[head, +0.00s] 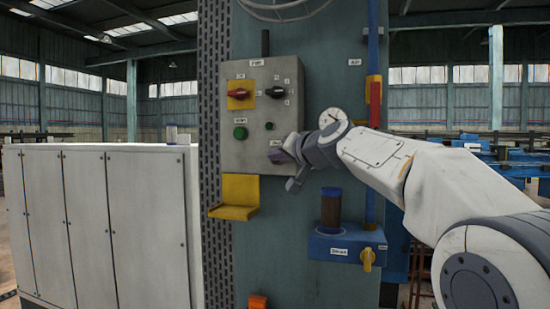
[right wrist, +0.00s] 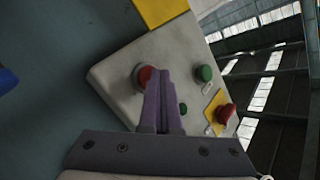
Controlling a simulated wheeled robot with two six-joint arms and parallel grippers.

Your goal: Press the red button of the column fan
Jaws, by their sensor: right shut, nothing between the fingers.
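A grey control box (head: 262,165) is mounted on the teal column. In the right wrist view, a red button (right wrist: 146,73) sits on the box face (right wrist: 120,78), partly covered by the fingers. My right gripper (head: 275,156) is shut and empty, at the lower right of the box. Its closed fingers also show in the right wrist view (right wrist: 162,72), with the tips overlapping the right side of the red button. I cannot tell whether they touch it. In the head view the gripper hides the red button. My left gripper is not in view.
The box also carries a green button (head: 240,132), a small green lamp (head: 269,126), a red rotary handle (head: 238,93) and a black one (head: 272,92). A yellow bracket (head: 240,192) juts out below. A blue unit (head: 345,245) is lower right.

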